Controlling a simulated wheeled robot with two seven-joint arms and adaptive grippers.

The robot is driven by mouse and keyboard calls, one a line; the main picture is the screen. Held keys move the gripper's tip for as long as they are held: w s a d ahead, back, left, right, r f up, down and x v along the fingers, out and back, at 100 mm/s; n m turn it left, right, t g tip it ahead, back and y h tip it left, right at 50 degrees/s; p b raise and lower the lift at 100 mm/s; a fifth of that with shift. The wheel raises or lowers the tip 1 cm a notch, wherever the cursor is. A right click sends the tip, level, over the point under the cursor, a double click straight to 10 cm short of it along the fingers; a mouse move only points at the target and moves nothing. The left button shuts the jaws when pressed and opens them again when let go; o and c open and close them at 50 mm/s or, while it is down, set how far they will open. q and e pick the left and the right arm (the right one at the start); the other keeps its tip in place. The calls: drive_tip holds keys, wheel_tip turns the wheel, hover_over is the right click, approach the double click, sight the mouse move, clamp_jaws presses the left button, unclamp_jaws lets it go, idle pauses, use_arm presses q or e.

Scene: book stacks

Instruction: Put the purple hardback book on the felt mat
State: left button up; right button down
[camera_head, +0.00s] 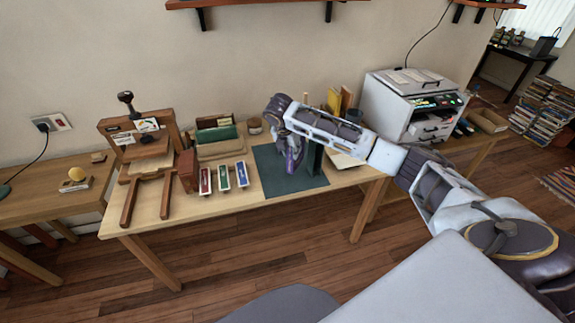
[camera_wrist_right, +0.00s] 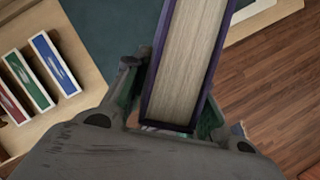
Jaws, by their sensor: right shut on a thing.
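The purple hardback book (camera_wrist_right: 187,62) is held in my right gripper (camera_wrist_right: 168,122), whose fingers are shut on its two sides. The wrist view shows its pale page edges between purple covers. In the head view my right gripper (camera_head: 291,155) points down above the dark green felt mat (camera_head: 277,186), and the book is hard to tell from it. The mat also shows in the wrist view (camera_wrist_right: 105,30), behind the book. I cannot tell whether the book touches the mat. My left gripper is not in view.
Red (camera_head: 205,181), green (camera_head: 224,178) and blue (camera_head: 242,174) books lie left of the mat. A wooden press (camera_head: 145,150) stands further left. A dark green upright thing (camera_head: 314,159) is just right of my gripper. A white printer (camera_head: 410,105) stands behind right.

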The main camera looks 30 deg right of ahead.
sight(290, 167)
drive_tip(key=n, duration=0.2)
drive_tip(key=n+t+y, duration=0.1)
drive_tip(key=n, duration=0.2)
drive_tip(key=w+n+t+y, duration=0.1)
drive_tip(key=n, duration=0.2)
drive_tip(key=shift+r, duration=0.2)
drive_tip(key=shift+n+y, duration=0.3)
drive_tip(key=shift+f, duration=2.5)
drive_tip(key=shift+f, duration=2.5)
drive_tip(key=shift+s, duration=0.1)
